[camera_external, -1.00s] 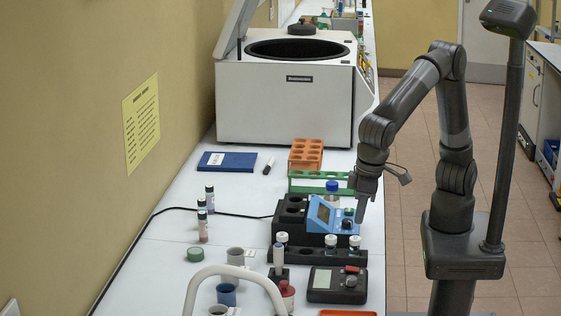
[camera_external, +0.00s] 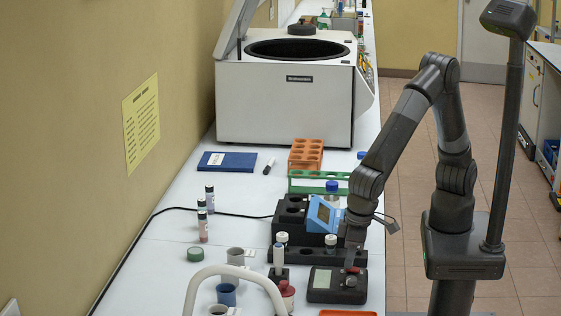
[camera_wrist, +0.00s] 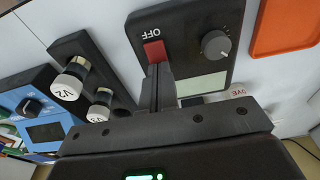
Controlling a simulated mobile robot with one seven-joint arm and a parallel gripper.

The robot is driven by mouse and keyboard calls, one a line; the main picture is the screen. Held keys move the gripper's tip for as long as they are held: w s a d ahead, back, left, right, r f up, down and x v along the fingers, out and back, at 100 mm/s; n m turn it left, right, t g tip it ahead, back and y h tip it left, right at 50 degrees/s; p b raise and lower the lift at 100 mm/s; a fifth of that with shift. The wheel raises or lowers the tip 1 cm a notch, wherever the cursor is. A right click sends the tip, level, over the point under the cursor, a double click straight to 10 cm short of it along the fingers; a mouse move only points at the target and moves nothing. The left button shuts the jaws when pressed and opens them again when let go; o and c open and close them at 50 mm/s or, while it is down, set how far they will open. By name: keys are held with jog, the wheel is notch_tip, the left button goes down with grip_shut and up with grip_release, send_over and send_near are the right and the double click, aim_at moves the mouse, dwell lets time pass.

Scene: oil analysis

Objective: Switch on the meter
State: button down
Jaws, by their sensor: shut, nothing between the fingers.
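The dark meter (camera_external: 322,294) lies on the white bench at the front. It has a grey screen, a round knob (camera_wrist: 215,44) and a red switch (camera_wrist: 154,51) in the wrist view. The word OFF shows upside down beside the switch. My gripper (camera_external: 351,264) is shut and empty, pointing down over the meter's back right part. In the wrist view its fingertips (camera_wrist: 160,72) are right at the near end of the red switch. I cannot tell if they touch it. The fingers hide part of the meter's face.
A blue instrument (camera_external: 325,215) in a black stand is behind the meter, with a black rack (camera_external: 300,256) of white-capped vials between. An orange tray (camera_wrist: 288,25) lies close beside the meter. A white curved tube (camera_external: 225,271) and cups stand to the left.

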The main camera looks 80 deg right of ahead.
jog(key=shift+f, duration=0.1)
jog(key=shift+w+f+g, duration=0.15)
jog(key=shift+w+g, duration=0.05)
jog(key=shift+g, duration=0.1)
jog(key=shift+s, duration=0.95)
jog(key=shift+r, duration=0.2)
notch_tip(320, 180, up, 14)
jog(key=s, duration=0.2)
jog(key=shift+f, duration=0.15)
